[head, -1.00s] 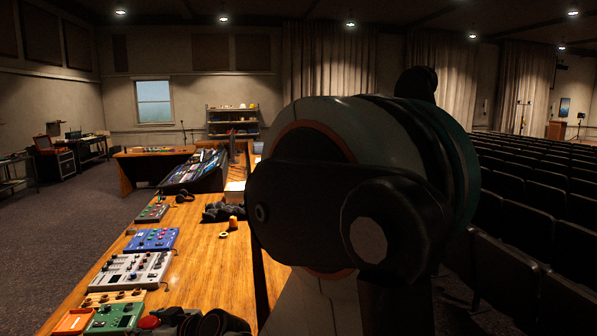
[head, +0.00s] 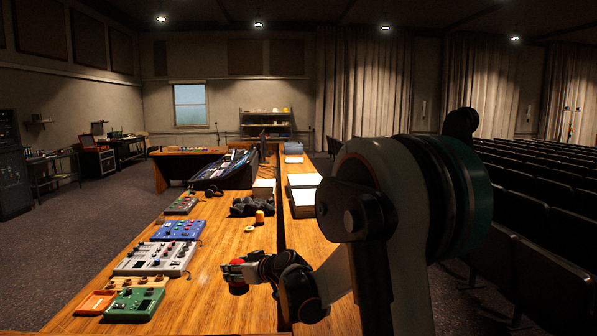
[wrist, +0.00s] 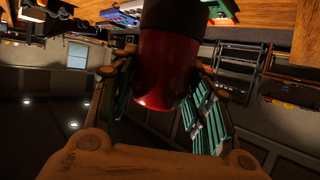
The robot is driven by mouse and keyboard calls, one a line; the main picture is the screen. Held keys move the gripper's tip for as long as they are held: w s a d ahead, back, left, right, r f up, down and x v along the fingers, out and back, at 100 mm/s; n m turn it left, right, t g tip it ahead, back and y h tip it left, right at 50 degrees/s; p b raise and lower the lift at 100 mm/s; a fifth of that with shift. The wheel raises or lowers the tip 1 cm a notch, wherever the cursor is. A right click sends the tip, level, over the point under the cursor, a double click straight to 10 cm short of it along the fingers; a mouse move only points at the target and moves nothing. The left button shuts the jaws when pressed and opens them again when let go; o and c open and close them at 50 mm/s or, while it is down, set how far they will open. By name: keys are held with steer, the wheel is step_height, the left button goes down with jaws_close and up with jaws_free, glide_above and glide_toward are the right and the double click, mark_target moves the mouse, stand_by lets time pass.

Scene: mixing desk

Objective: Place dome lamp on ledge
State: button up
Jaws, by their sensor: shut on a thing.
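My gripper (head: 244,272) is above the wooden desk in the lower middle of the head view. In the wrist view the lamp (wrist: 166,75) fills the upper middle, a glossy red dome with a black base, with green-padded fingers on both sides. That view is upside down, and the black base points toward the desk. The ledge (head: 300,226) looks to be the wooden strip along the desk's right side, beyond a dark gap. My arm hides its near part.
White paper stacks (head: 303,196) lie farther along the ledge. Dark headphones (head: 252,206), an orange roll (head: 260,217) and a yellow ring (head: 249,229) lie on the desk. Several pedals and a white mixer (head: 155,259) line the left edge. Auditorium seats (head: 520,215) stand at right.

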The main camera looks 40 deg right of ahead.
steer(key=w+d+r+m+h, duration=0.1)
steer(key=w+d+r, duration=0.25)
steer(key=d, duration=0.85)
steer(key=w+d+r+m+h+p, duration=0.15)
steer(key=d+r, duration=0.25)
steer(key=d, duration=0.9)
steer(key=w+d+r+h, duration=0.1)
steer(key=w+d+r, duration=0.2)
steer(key=d, duration=0.9)
step_height(320, 180, down, 19)
steer(key=b, duration=0.6)
steer(key=shift+f, duration=0.2)
steer(key=shift+r, duration=0.1)
steer(key=o, duration=1.2)
